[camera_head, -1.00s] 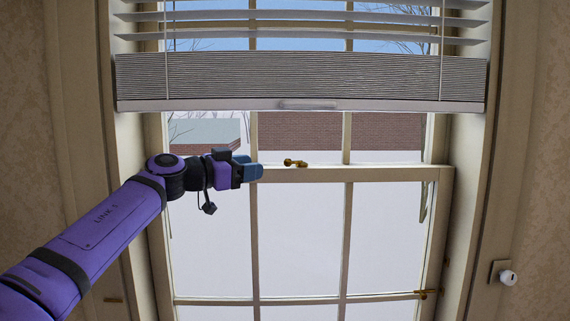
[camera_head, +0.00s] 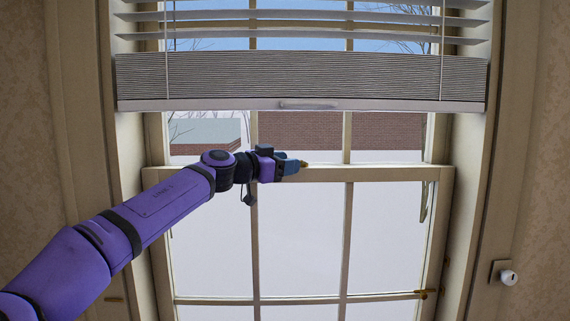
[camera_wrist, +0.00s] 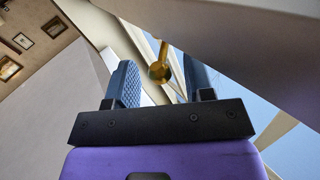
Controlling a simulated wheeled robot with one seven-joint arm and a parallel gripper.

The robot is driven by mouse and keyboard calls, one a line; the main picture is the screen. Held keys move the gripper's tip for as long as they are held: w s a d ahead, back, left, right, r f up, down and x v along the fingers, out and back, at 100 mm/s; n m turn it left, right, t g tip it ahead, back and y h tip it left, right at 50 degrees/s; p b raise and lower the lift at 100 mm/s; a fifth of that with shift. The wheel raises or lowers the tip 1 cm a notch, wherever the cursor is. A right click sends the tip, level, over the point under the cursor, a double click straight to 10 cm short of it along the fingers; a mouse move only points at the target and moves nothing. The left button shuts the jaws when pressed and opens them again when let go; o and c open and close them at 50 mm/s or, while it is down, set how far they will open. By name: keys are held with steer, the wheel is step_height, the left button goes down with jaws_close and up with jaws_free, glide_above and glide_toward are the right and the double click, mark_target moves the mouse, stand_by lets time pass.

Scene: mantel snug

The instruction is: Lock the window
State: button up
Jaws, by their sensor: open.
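The window (camera_head: 395,174) has a pale horizontal middle rail with a small brass latch (camera_head: 303,164) on top of it. In the head view my gripper (camera_head: 294,165) is at the latch and covers most of it. In the wrist view the latch's round brass end (camera_wrist: 159,72) shows between the two blue fingers of my gripper (camera_wrist: 160,80), which are apart. I cannot tell whether either finger touches the latch. The latch's base and turn angle are mostly hidden.
A lowered blind (camera_head: 300,82) hangs across the upper window, a little above my gripper. A second brass fitting (camera_head: 422,294) sits at the lower right of the frame. A white round knob (camera_head: 508,277) is on the right wall.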

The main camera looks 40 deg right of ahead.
jaws_close()
